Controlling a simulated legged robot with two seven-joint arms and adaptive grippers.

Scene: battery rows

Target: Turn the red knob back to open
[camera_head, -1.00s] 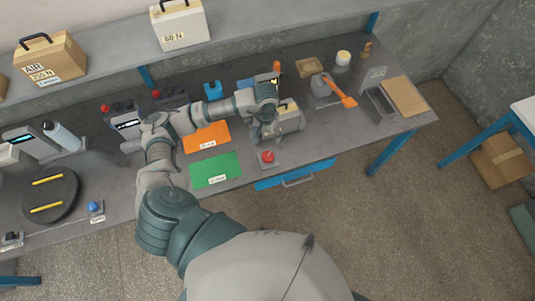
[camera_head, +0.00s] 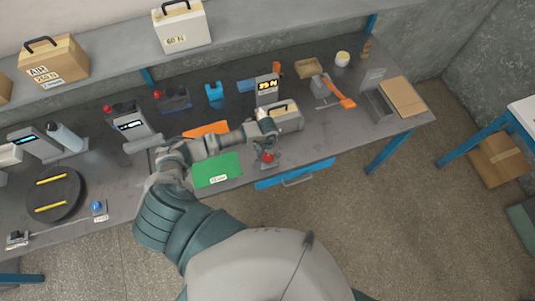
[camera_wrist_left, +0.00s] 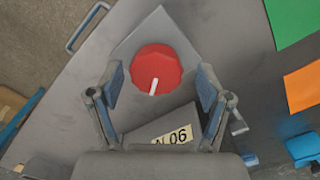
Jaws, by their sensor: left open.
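The red knob (camera_head: 268,157) sits on a small grey plate near the front edge of the bench, right of the green mat. In the left wrist view the red knob (camera_wrist_left: 156,71) is round with a white pointer line, and lies just ahead of my fingers. My left gripper (camera_head: 267,146) is over the knob from behind it. In the left wrist view my left gripper (camera_wrist_left: 163,85) is open, one finger on each side of the knob, with gaps between. My right gripper is not in view.
The green mat (camera_head: 216,170) and orange mat (camera_head: 206,129) lie left of the knob. A grey device with a display (camera_head: 267,90) and a beige-topped box (camera_head: 284,116) stand behind it. A blue drawer (camera_head: 296,174) is under the front edge.

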